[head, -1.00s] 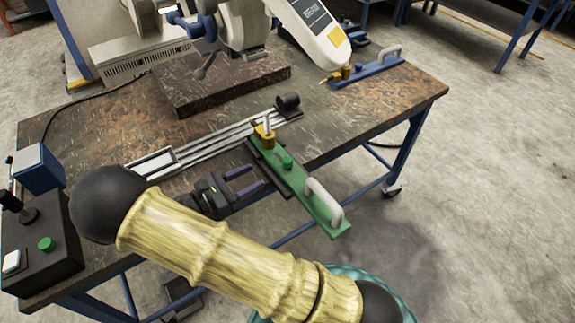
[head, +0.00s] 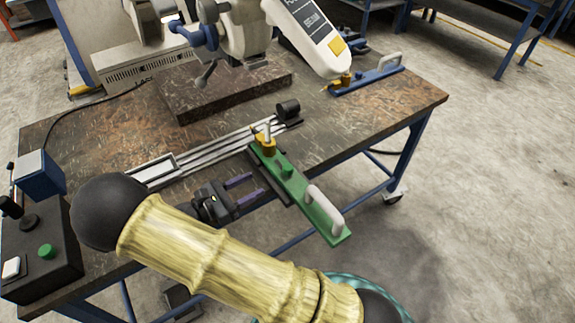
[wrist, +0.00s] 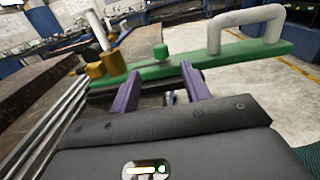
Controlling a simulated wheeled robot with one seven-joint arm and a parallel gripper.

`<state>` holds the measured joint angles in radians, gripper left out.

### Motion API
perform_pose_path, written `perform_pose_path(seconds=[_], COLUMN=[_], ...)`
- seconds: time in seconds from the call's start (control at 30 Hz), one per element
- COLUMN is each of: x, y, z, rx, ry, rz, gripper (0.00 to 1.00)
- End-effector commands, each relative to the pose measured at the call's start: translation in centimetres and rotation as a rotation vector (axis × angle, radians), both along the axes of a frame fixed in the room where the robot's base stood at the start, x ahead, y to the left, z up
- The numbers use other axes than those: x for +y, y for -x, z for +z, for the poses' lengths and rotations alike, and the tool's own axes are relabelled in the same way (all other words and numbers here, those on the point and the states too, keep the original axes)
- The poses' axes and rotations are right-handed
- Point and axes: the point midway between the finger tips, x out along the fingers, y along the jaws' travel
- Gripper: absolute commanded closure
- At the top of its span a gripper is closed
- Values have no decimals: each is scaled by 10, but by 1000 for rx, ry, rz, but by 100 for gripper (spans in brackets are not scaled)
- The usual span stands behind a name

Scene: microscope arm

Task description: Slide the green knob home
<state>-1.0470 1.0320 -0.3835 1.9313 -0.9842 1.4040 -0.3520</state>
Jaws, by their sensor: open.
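The green knob (head: 286,169) is a short upright cylinder on top of a long green bar (head: 300,188). The bar carries a white loop handle (head: 325,206) at its near right end and a yellow block (head: 264,145) with a pin at its far end. My gripper (head: 246,189) is open and empty, its two purple fingers pointing toward the bar, to the left of the knob. In the wrist view the knob (wrist: 160,51) shows beyond and between the fingertips (wrist: 160,78), apart from them.
A microscope stands on a dark slab (head: 220,95) behind. A blue bar (head: 370,80) with a handle lies at the back right. A control box (head: 40,250) stands front left.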

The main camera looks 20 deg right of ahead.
Motion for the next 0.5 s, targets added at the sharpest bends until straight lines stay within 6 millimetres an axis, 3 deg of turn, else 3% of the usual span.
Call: perform_pose_path(seconds=[0.3, 0.5], x=[27, 36], y=[37, 47], z=[6, 2], rx=[9, -1], ry=[9, -3], rz=[142, 192], gripper=[53, 53])
